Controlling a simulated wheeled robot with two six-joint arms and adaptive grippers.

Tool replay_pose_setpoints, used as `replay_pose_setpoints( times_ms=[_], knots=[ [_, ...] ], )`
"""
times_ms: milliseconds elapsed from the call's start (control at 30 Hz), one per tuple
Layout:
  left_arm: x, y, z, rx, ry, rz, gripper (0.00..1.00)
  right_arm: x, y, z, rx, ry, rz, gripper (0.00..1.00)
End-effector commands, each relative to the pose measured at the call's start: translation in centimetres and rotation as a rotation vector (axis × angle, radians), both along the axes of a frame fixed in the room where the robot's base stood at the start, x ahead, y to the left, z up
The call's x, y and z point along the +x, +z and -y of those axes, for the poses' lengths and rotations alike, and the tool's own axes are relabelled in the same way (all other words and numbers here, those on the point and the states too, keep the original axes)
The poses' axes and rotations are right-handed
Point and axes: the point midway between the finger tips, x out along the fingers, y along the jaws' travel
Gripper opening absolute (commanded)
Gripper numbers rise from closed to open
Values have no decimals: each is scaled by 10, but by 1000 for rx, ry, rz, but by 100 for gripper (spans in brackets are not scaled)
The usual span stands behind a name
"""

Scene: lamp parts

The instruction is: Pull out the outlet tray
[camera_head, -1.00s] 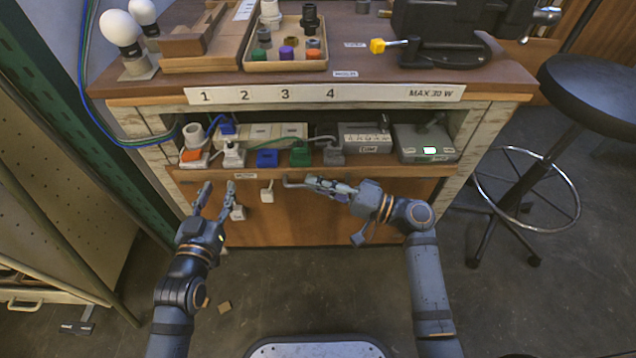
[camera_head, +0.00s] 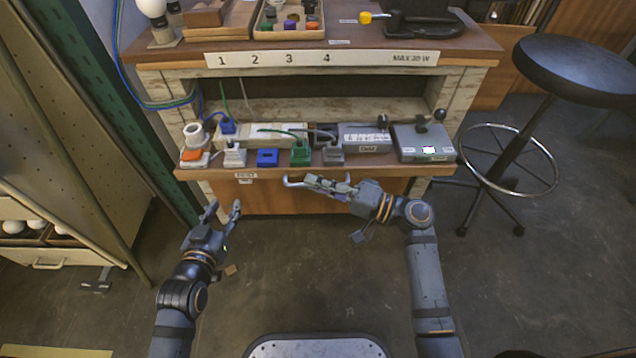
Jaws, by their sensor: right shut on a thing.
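The outlet tray (camera_head: 405,168) is a wooden shelf that juts out from the bench's open bay, with its back part still under the benchtop. It carries a power strip (camera_head: 292,130), several coloured plugs such as a blue one (camera_head: 267,157) and a green one (camera_head: 300,154), and two grey boxes. A metal handle (camera_head: 289,182) sits at its front edge. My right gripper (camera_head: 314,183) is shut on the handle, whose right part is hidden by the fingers. My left gripper (camera_head: 223,208) is open and empty, below and in front of the tray's left end.
A black stool (camera_head: 580,68) stands at the right. A metal cabinet (camera_head: 70,130) is at the left, with a drawer of bulbs (camera_head: 35,232). Blue and green cables run down the bench's left side to the tray.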

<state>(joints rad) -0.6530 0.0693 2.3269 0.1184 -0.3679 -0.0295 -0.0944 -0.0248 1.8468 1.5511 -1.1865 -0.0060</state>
Motion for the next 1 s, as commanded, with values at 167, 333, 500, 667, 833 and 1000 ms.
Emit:
replay_pose_setpoints(
  times_ms=[167, 333, 500, 667, 833, 1000],
  knots=[
    [0, 0, 0, 0, 0, 0, 40, 0, 0, 0, -1, -1, 0, 0],
    [0, 0, 0, -1, 0, 1, 40, 1, 0, 0, -1, -2, 0, 24],
    [0, 0, 0, -1, 0, 1, 40, 1, 0, 0, -1, -2, 0, 33],
    [-1, -1, 0, -2, 3, -2, 40, 0, 0, 0, -1, -2, 0, 33],
    [-1, -1, 0, -2, 1, -2, 40, -6, -3, 15, -7, -1, -2, 33],
    [-1, -1, 0, -1, 1, -1, 40, -21, -7, 51, -11, 0, -3, 33]
  ],
)
